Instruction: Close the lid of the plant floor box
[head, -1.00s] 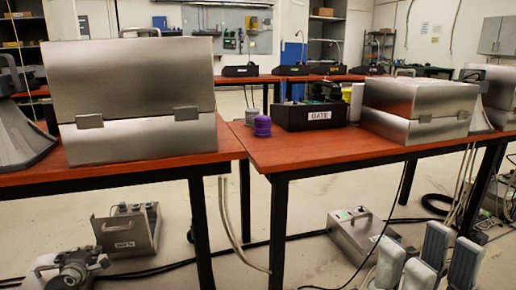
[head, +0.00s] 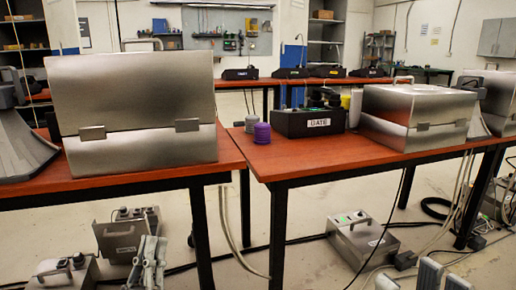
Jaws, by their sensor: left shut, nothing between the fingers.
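A large metal box (head: 140,152) stands on the left table. Its tall upper part (head: 130,88) meets the base at a seam with two latches, and its top face does not show. I cannot tell whether this lid is fully down. A second metal box (head: 408,138) on the right table has its lid (head: 420,102) down, with a handle on top. I can read no plant floor label on either. My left gripper (head: 150,262) is low at the left, shut and empty, below the table and apart from both boxes. My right gripper (head: 442,280) is cut off at the bottom right.
A black unit labelled GATE (head: 310,122) and a purple knob-like object (head: 262,133) sit on the right table (head: 300,158). Floor units (head: 362,242) stand under the tables. Cables run between the tables and floor. A narrow gap separates the tables.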

